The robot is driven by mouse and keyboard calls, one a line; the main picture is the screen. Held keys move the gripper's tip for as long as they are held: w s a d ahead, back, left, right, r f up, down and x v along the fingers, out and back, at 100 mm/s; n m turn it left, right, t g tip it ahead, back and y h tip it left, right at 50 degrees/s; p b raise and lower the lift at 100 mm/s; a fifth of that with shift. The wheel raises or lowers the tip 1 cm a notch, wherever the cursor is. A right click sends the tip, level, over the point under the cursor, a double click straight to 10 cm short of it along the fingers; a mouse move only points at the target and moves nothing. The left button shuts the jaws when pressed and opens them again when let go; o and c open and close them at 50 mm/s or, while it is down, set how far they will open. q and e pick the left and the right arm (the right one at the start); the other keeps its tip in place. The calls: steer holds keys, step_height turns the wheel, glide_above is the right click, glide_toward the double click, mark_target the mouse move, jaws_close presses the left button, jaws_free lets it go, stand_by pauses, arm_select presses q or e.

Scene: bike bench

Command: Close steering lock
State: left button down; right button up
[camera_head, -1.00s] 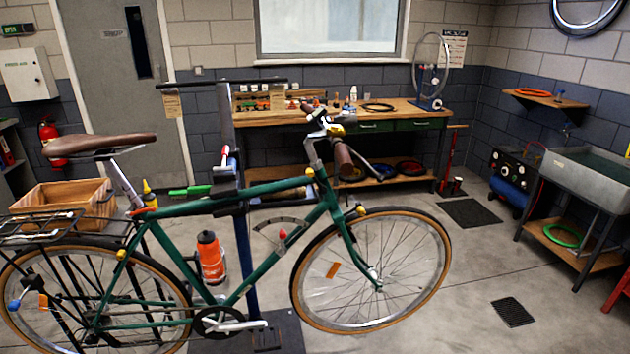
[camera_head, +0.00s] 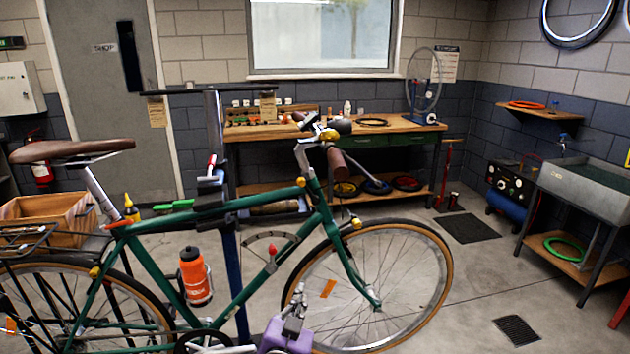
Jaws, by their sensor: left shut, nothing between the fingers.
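The green bicycle (camera_head: 150,257) is held on the repair stand, its handlebar (camera_head: 325,133) at the upper middle and its front wheel (camera_head: 375,341) on the right. A curved grey arc (camera_head: 259,236) with a red-tipped piece (camera_head: 272,251) shows by the down tube, below the top tube. This may be the steering lock; I cannot tell for sure how it is set. My left gripper (camera_head: 298,294), on a purple arm link, is at the bottom middle near the front wheel's lower left. It is shut and empty, apart from the red-tipped piece and below it. My right gripper is out of view.
An orange bottle (camera_head: 195,277) sits inside the bike frame. The stand post (camera_head: 216,130) rises left of the handlebar. A workbench (camera_head: 398,124) with tools stands behind. The floor right of the front wheel is open up to the sink table (camera_head: 585,190).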

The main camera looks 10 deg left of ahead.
arm_select(q)
steer(key=w+r+t+y, duration=0.1)
steer(key=w+r, duration=0.2)
steer(key=r, duration=0.3)
steer(key=w+d+r+t+y+b, duration=0.1)
steer(key=w+r, duration=0.3)
steer(key=r, duration=0.3)
steer(key=w+d+r+m+t+y+b, duration=0.1)
steer(key=w+r+t, duration=0.1)
steer(key=w+r, duration=0.2)
step_height(320, 180, up, 3)
steer(key=shift+d+r+y, duration=0.15)
steer(key=shift+d+y, duration=0.1)
steer(key=shift+y, duration=0.15)
steer(key=shift+w, duration=0.15)
steer(key=x, duration=0.9)
steer(key=shift+w+r, duration=0.25)
steer(key=shift+w, duration=0.1)
steer(key=shift+a+f, duration=0.1)
steer(key=shift+a, duration=0.05)
